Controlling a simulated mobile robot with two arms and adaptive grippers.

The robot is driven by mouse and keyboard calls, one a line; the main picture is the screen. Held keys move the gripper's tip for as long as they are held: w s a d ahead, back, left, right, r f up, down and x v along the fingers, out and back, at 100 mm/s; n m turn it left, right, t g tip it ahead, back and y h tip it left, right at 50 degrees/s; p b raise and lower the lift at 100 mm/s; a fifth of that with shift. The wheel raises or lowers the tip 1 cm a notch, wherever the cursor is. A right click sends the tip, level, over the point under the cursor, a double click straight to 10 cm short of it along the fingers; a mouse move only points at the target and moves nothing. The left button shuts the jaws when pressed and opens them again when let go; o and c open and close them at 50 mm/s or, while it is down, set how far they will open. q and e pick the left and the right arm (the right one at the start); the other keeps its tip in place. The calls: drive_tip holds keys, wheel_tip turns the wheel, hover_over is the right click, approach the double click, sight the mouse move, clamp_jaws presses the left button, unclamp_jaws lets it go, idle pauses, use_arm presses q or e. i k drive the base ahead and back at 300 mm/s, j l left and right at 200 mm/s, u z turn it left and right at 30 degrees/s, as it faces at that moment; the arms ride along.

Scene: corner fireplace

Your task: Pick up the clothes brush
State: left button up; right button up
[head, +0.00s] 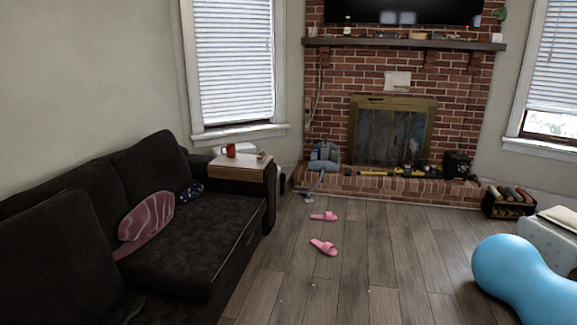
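I cannot pick out a clothes brush with certainty; the small objects here are too far off to tell apart. A wooden sofa-arm tray (232,172) holds a red mug (230,150) and a small brownish item (261,155) that I cannot identify. More small items stand along the mantel (400,43) and on the brick hearth (420,187), also too small to name surely. Neither of my grippers is in view.
A dark sofa (190,235) with cushions runs along the left. Pink slippers (323,246) lie on the wooden floor. A blue peanut-shaped ball (520,275) and a crate of rolled items (508,204) are at right. The middle floor is mostly free.

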sight(262, 155)
drive_tip(key=i, duration=3.7)
drive_tip(key=i+z, duration=0.1)
drive_tip(key=i, duration=0.6)
drive_tip(key=i+j, duration=0.15)
drive_tip(key=i, duration=0.55)
drive_tip(key=l+z, duration=0.05)
